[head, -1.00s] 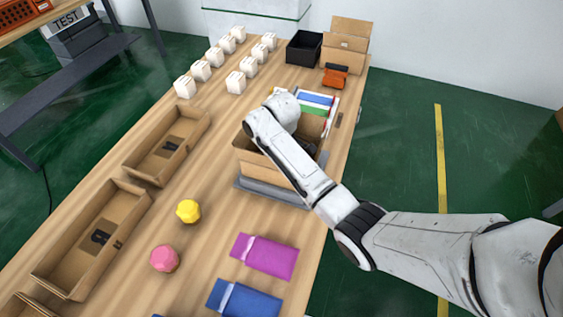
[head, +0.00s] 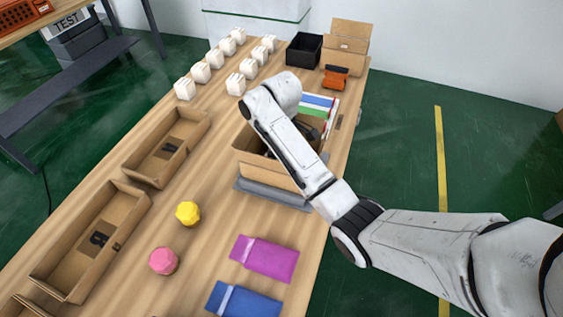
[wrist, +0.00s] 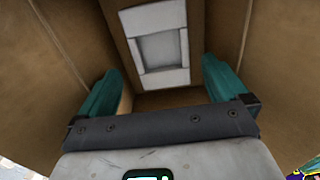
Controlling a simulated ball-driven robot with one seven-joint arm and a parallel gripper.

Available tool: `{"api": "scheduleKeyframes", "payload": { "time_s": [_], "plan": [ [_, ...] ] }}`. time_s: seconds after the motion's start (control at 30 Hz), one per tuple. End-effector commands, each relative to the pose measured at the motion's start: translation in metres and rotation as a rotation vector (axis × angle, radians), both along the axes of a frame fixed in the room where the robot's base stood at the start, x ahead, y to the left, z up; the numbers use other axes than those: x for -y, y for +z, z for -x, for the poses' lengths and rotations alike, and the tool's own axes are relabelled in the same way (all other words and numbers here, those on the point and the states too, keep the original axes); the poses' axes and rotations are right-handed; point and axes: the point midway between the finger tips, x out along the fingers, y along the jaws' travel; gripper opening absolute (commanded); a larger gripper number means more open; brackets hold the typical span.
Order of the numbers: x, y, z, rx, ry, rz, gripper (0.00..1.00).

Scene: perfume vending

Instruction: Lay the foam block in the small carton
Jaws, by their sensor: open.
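The small carton (head: 270,173) stands open on a grey base on the table, partly hidden behind my arm in the head view. Its brown cardboard walls (wrist: 55,75) surround my gripper in the wrist view. A pale foam block (wrist: 153,18) with a square recess lies flat on the carton floor, beyond the fingertips. My gripper (wrist: 163,85) is open, its teal fingers apart with nothing between them. It is in or just above the carton. In the head view the fingers are hidden by my arm and the carton.
Several white blocks (head: 201,71) stand in rows at the far left. A black bin (head: 304,47) and another open carton (head: 346,45) are at the far end. Long cardboard trays (head: 168,148) line the left edge. Yellow (head: 188,213) and pink (head: 164,261) pieces lie nearer.

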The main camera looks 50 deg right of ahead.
Motion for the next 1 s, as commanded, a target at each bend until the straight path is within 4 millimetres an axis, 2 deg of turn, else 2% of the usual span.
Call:
{"api": "scheduleKeyframes", "payload": {
  "time_s": [0.1, 0.2, 0.47, 0.93, 1.0],
  "plan": [
    [0.000, 0.033, 0.000, 0.001, -0.001, 0.001, 1.00],
    [0.000, 0.048, 0.000, -0.001, 0.000, -0.001, 1.00],
    [0.000, 0.061, 0.000, -0.001, 0.000, -0.001, 1.00],
    [0.000, 0.061, 0.000, -0.001, -0.001, -0.001, 1.00],
    [-0.006, 0.071, -0.012, 0.027, 0.030, 0.024, 1.00]
  ]
}}
